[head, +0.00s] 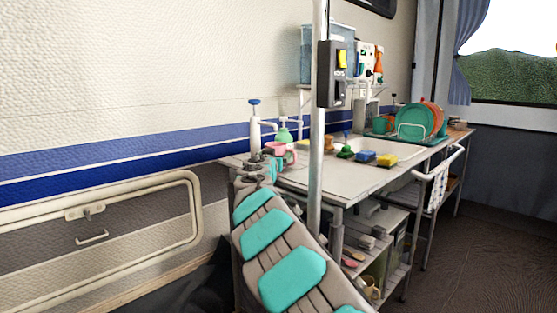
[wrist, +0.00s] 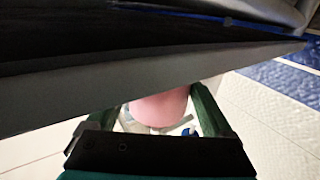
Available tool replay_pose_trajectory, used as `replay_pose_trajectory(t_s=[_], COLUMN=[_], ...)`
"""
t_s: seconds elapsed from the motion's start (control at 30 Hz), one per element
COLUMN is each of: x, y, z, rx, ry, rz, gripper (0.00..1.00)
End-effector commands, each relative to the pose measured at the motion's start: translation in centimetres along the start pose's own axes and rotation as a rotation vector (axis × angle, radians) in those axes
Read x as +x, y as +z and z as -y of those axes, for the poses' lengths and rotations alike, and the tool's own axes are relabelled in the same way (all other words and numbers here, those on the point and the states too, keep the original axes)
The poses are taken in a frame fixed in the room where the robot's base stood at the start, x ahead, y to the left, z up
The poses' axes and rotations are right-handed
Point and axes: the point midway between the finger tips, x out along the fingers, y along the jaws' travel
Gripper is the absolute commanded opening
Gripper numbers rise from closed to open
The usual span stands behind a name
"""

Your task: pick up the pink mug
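The pink mug (head: 275,148) stands at the near left end of the white counter in the head view, partly hidden by my gripper and arm. In the wrist view the rounded pink mug (wrist: 160,106) lies between the two dark green fingers of my gripper (wrist: 158,98). The fingers are spread. The right finger is very close to the mug, and a small gap shows at its left. Whether either finger touches it is unclear. In the head view my gripper (head: 270,170) is small and beside the mug.
A white pump bottle (head: 254,130) and a green soap bottle (head: 284,134) stand close to the mug. A vertical pole (head: 317,130) rises in front of the counter (head: 330,176). Sponges and a dish rack (head: 412,128) are farther right. The wall is directly behind.

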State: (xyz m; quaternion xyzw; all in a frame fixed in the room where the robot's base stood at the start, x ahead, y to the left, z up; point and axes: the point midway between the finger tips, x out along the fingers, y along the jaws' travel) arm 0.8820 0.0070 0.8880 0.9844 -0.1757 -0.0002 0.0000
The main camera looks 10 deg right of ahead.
Motion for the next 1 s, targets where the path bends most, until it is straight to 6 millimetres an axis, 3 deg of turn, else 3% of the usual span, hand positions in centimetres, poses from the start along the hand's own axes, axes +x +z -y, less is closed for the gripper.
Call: replay_pose_trajectory(t_s=[0.07, 0.4, 1.0], x=[0.0, 0.0, 0.0], y=[0.0, 0.0, -1.0], z=[0.0, 0.0, 0.1], rx=[0.0, 0.0, 0.002], ry=[0.0, 0.0, -0.001], rz=[0.0, 0.0, -0.001], gripper=[0.64, 0.25, 0.24])
